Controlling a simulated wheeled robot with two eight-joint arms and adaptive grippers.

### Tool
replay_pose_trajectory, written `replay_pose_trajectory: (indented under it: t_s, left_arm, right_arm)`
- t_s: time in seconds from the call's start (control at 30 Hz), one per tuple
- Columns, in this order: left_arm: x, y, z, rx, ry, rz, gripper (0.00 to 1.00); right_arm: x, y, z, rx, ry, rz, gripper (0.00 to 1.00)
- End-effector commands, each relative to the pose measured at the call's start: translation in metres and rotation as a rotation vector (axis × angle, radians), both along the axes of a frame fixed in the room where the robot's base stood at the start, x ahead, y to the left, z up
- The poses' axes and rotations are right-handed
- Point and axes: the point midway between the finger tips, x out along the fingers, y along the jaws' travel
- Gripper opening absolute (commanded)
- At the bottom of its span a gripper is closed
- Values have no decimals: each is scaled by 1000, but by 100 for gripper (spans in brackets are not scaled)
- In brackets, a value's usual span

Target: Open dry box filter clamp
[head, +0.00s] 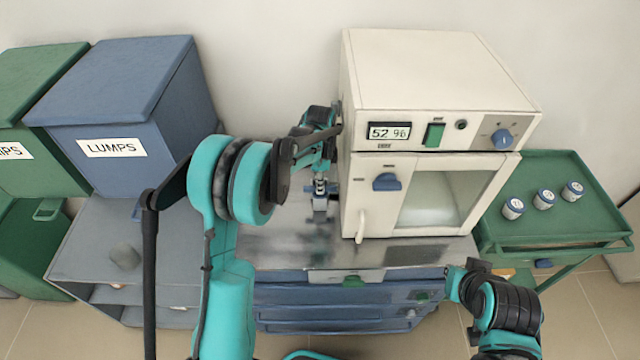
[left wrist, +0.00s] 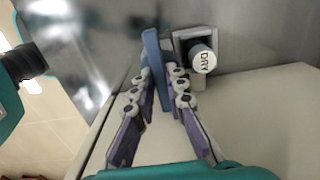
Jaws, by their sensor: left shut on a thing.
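In the left wrist view a small grey fitting with a round white cap marked DRY (left wrist: 203,58) sits against the pale furnace wall. Next to it stands a narrow blue lever (left wrist: 152,55), which looks like the clamp. My left gripper (left wrist: 162,82) has its fingers on both sides of the lever and is shut on it. In the head view my left gripper (head: 320,188) is beside the left side of the cream furnace (head: 430,75), above the metal bench top. The DRY fitting is hidden there by my arm and the furnace. My right arm shows low at the right; its gripper is not seen.
The furnace's windowed door (head: 375,220) is closed. The steel bench top (head: 275,240) is clear at the left. Blue and green LUMPS bins (head: 125,110) stand left. A green cart (head: 550,220) with several small jars (head: 543,199) stands right.

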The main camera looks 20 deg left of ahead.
Motion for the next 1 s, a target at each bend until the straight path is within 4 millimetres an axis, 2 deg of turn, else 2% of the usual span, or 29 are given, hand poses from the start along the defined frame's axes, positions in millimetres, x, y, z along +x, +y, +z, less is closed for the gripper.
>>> replay_pose_trajectory:
  t_s: [0.57, 0.6, 0.67, 1.0]
  left_arm:
    - [0, 0, 0, 1, 0, -33, 0]
    - [0, 0, 0, 1, 0, -33, 18]
    - [0, 0, 0, 0, 0, -32, 34]
    - [0, 0, 2, 0, 0, -32, 34]
  right_arm:
    - [0, 0, 0, 0, 0, 0, 0]
    - [0, 0, 0, 0, 0, 0, 0]
    - [0, 0, 0, 0, 0, 0, 0]
    - [0, 0, 0, 0, 0, 0, 0]
